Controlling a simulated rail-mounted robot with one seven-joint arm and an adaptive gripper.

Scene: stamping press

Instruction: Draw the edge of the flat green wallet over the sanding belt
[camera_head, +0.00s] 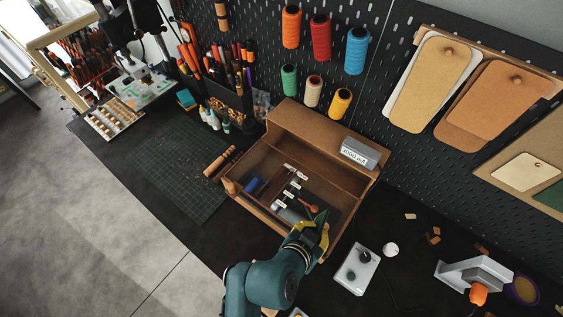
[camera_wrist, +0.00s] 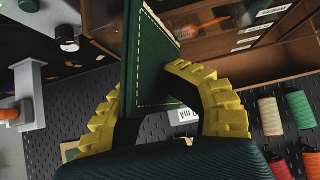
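My gripper (camera_wrist: 146,82) has yellow ribbed fingers, one on each side of the flat green wallet (camera_wrist: 151,62), and appears shut on it. The wallet has pale stitching along its edges and stands out beyond the fingertips. In the head view, my gripper (camera_head: 318,232) is over the front right corner of the wooden drawer box, with the dark green wallet (camera_head: 320,217) partly hidden. The sanding machine, a pale grey unit with an orange knob (camera_head: 474,272), stands at the lower right, well apart from the wallet. Its belt surface is not clear. It also shows at the left of the wrist view (camera_wrist: 28,95).
The open wooden box (camera_head: 262,160) holds several tools. A small white control box (camera_head: 357,270) and a white round knob (camera_head: 390,249) lie between my gripper and the machine. Small leather scraps (camera_head: 433,239) lie nearby. A pegboard with thread spools (camera_head: 320,38) rises behind.

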